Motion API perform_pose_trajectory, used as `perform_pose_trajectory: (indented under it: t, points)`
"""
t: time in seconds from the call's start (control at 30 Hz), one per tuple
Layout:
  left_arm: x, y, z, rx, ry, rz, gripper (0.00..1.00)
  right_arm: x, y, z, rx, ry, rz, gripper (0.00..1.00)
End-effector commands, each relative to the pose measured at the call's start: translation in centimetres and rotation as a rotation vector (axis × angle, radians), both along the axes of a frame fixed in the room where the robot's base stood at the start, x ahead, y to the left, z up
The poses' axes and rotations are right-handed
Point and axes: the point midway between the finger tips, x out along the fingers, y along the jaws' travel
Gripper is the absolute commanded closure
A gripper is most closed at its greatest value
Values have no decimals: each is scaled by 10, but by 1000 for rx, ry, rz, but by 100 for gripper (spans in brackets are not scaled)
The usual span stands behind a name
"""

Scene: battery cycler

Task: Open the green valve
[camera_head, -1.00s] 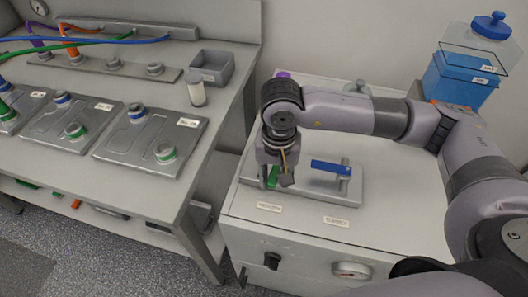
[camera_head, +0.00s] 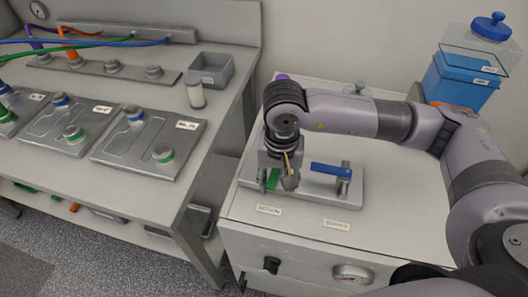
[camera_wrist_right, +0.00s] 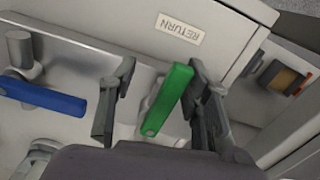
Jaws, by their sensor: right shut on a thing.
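The green valve's handle (camera_wrist_right: 168,100) lies between the two fingers of my right gripper (camera_wrist_right: 158,103) in the right wrist view. The right finger is against or very near the handle, and a gap shows on the left finger's side. In the head view the green handle (camera_head: 273,180) is partly hidden by my right gripper (camera_head: 277,184), which points down over it. The gripper is shut on the handle. A blue valve handle (camera_head: 332,169) stands to the right on the same grey plate (camera_head: 318,197); it also shows in the wrist view (camera_wrist_right: 42,96). My left gripper is not in view.
A RETURN label (camera_wrist_right: 180,28) lies near the green valve. A workbench (camera_head: 190,185) with grey cell plates stands left. A blue container (camera_head: 458,80) stands at back right.

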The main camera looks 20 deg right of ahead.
Motion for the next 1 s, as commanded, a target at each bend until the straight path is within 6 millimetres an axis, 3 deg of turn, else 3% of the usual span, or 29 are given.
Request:
perform_pose_trajectory:
  t: [0.5,1.0]
  points:
    - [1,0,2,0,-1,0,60,-4,-2,1,-7,13,4,71]
    - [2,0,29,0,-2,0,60,-2,-3,64,-2,0,1,71]
